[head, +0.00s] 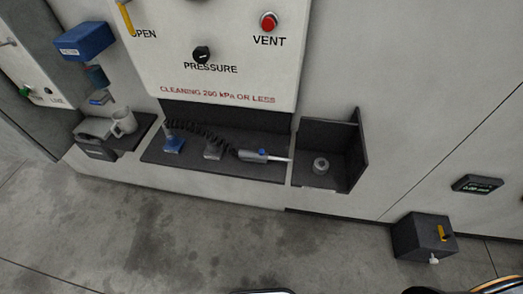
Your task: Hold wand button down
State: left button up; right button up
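The wand (252,156) lies on a dark shelf (215,170) below the control panel. Neither of my grippers can be made out in the head view; only unclear dark parts of my own body show at the bottom edge.
A dark open bay (345,160) holding a small grey round part (321,166) stands right of the wand. A mug (123,122) is at left. The panel (225,50) has a red VENT button (268,22). A dark box (424,236) is lower right. Floor in front is clear.

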grip_shut()
jog(key=shift+d, duration=0.15)
dwell(1.2)
